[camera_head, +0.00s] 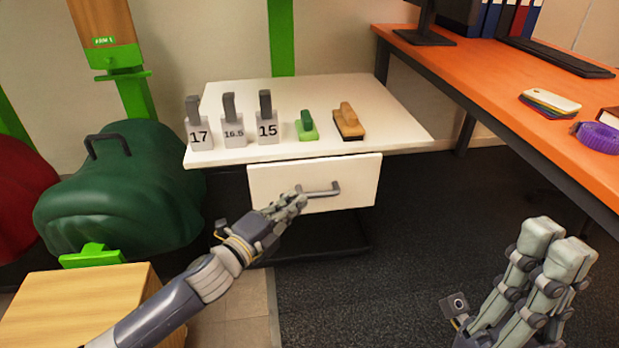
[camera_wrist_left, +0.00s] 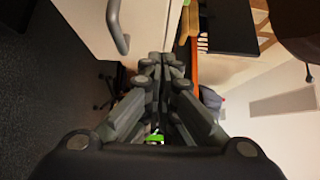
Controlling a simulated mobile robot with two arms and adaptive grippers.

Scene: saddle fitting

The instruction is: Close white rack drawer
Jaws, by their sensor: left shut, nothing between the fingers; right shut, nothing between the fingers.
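The white rack (camera_head: 290,95) stands in the middle of the head view, with a white drawer (camera_head: 350,172) under its top. The drawer front carries a grey bar handle (camera_head: 318,190). From this angle I cannot tell how far the drawer stands out. My left gripper (camera_head: 298,200) is shut and empty, its fingertips by the left part of the handle in the head view. In the left wrist view the gripper (camera_wrist_left: 163,62) shows its fingers together, and the handle (camera_wrist_left: 118,28) lies apart from them, up and to the left. My right gripper (camera_head: 560,240) is shut and empty at the lower right, far from the drawer.
Grey blocks marked 17 (camera_head: 198,133), 16.5 (camera_head: 234,131) and 15 (camera_head: 268,129), a green brush (camera_head: 306,130) and a wooden brush (camera_head: 348,124) stand on the rack. An orange desk (camera_head: 480,70) is at right. A green saddle (camera_head: 120,195) and wooden box (camera_head: 80,305) are at left.

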